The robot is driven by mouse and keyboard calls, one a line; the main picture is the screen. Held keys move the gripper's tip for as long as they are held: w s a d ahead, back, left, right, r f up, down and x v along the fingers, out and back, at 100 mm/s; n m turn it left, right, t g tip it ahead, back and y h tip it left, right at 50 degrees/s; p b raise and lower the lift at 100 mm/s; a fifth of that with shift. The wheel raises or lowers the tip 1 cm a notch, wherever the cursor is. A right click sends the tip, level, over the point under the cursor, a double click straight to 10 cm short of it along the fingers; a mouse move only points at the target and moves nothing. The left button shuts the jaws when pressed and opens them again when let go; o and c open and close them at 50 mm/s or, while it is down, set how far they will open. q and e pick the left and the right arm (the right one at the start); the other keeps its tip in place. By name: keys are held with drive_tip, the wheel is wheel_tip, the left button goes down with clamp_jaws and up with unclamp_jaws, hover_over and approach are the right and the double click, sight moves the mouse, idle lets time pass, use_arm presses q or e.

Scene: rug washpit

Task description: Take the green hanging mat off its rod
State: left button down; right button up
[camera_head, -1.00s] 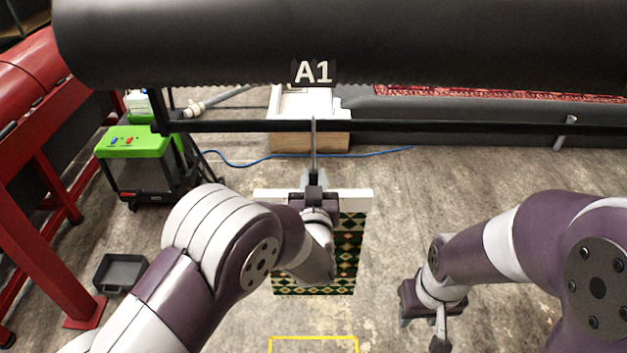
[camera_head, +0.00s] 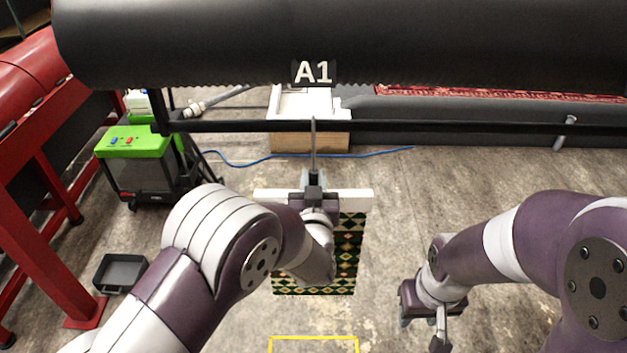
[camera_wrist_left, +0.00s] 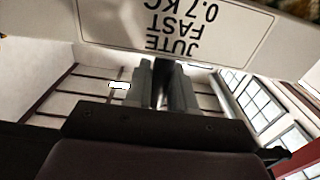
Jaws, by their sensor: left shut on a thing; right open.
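The green hanging mat (camera_head: 345,255), with a dark green, red and cream diamond pattern, hangs below a white header strip (camera_head: 355,200) in the head view. In the left wrist view this header (camera_wrist_left: 120,28) shows print reading "JUTE FAST 0.7 KG", upside down. A thin rod (camera_head: 313,145) runs from the dark bar toward the mat. My arm hides part of the mat. Whether the rod still passes through the header is hidden. My right gripper (camera_head: 432,325) is open, low at right, apart from the mat.
A black roller marked A1 (camera_head: 313,72) and a black bar (camera_head: 450,126) cross above. A red frame (camera_head: 45,220) and green-topped machine (camera_head: 135,160) stand left. A grey tray (camera_head: 121,272) and yellow floor outline (camera_head: 313,338) lie lower. Floor between mat and right arm is clear.

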sight(314, 168)
use_arm(q)
drive_tip(key=shift+r, duration=0.15)
drive_tip(key=shift+r+p, duration=1.6)
drive_tip(key=shift+r, duration=0.55)
drive_tip(key=shift+s, duration=0.55)
drive_tip(key=s+p, duration=0.1)
drive_tip(key=s, duration=1.3)
drive_tip(key=shift+p, duration=0.4)
drive_tip(key=shift+w+f, duration=0.1)
